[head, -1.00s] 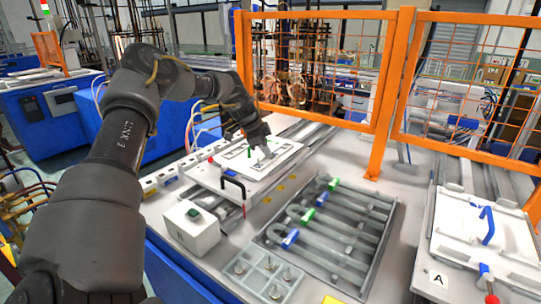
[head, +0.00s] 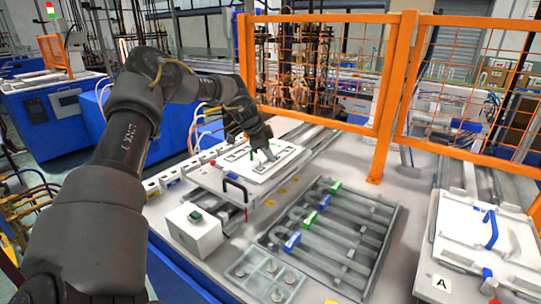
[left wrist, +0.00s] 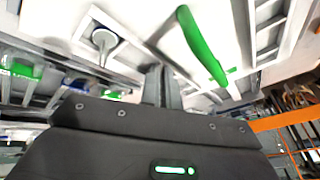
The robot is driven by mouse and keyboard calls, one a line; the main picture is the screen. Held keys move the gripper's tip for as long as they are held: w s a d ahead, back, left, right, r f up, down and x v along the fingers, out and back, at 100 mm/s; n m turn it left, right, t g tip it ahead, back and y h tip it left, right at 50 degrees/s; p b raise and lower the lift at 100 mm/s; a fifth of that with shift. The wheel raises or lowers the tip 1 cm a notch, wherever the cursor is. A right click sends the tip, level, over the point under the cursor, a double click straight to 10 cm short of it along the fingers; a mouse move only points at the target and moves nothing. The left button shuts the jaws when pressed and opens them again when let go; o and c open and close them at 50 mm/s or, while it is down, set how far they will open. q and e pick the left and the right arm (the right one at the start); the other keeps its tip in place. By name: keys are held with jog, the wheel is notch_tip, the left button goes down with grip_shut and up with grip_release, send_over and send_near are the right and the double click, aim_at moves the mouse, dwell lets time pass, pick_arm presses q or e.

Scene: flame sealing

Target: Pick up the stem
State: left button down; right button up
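My left gripper (head: 265,154) is low over a white slotted fixture (head: 240,180) in the head view. In the left wrist view its two dark fingers (left wrist: 162,84) point down close together and look shut; nothing is clearly seen between them. A small stem-like pin with a round end (left wrist: 103,38) lies in a slot of the fixture, just left of the fingers and apart from them. A green handle (left wrist: 202,45) stands to their right. Several small stems (head: 277,296) stand in a clear compartment tray (head: 247,285) at the front. My right gripper is not in view.
A grey rack (head: 372,262) with blue and green clamps lies right of the fixture. A white box with a green button (head: 194,232) stands in front. An orange mesh fence (head: 388,100) runs behind. A white plate with a blue handle (head: 470,235) is at the right.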

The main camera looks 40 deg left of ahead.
pick_arm(q)
jog(key=shift+s+a, duration=0.1)
jog(key=shift+a, duration=0.15)
jog(key=shift+a+r+b, duration=0.25)
jog(key=shift+r+b, duration=0.2)
jog(key=shift+r, duration=0.7)
jog(key=s+r+b, duration=0.4)
jog(key=s+r, duration=0.6)
jog(key=s, duration=0.3)
jog(key=shift+s+a+b, duration=0.3)
jog(key=shift+a, duration=0.05)
jog(key=shift+r, duration=0.1)
